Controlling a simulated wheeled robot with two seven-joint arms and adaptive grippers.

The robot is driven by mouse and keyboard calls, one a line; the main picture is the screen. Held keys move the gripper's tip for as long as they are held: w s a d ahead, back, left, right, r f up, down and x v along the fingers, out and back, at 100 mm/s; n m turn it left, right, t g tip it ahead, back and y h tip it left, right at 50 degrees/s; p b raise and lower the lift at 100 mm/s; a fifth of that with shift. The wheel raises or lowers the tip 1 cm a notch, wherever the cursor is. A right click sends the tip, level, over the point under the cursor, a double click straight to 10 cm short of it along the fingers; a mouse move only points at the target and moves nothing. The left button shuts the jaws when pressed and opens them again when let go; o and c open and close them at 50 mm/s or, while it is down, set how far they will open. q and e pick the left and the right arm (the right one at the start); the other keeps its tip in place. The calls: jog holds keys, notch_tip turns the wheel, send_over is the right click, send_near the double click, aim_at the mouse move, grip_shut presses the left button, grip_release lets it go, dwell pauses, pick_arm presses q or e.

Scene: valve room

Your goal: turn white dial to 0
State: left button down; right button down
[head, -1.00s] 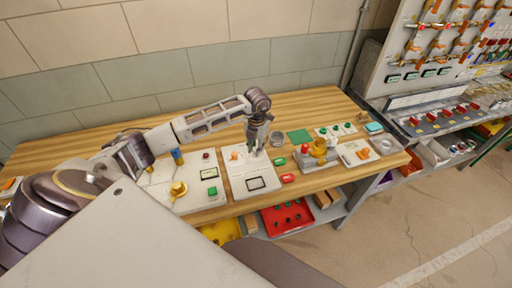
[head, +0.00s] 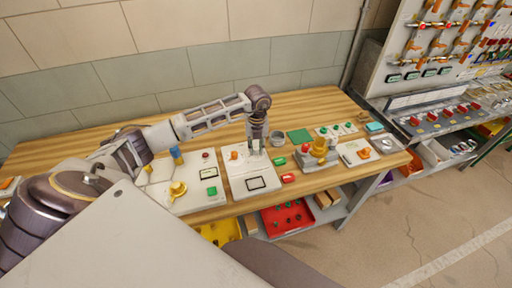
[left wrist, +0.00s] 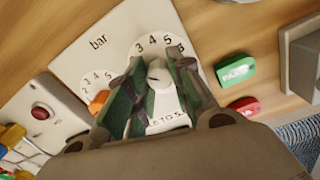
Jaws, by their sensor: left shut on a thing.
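The white dial (left wrist: 159,75) sits on a white panel (left wrist: 105,42) marked "bar", under an arc of printed numbers of which 3, 4 and 5 are readable. My left gripper (left wrist: 157,88) has its green-padded fingers on both sides of the dial and is shut on it. In the head view my left gripper (head: 256,150) points down at the right half of that panel and hides the dial. An orange dial (left wrist: 97,102) with its own number scale is on the same panel, left of the white one. My right gripper is not in view.
Green (left wrist: 235,70) and red (left wrist: 246,106) labelled blocks lie right of the panel. A panel with a yellow knob (head: 178,189) stands to the left. Bare wood (head: 200,113) lies behind.

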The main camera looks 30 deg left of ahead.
aim_at(256, 147)
pick_arm(q)
jog(key=n, duration=0.5)
jog(key=shift+r+n+p, duration=0.1)
jog(key=shift+n+p, duration=0.2)
jog(key=shift+n, duration=2.8)
jog(key=shift+a, duration=0.1)
jog(key=c, duration=1.2)
grip_release()
notch_tip(256, 147, up, 12)
jog(key=shift+w, duration=0.15)
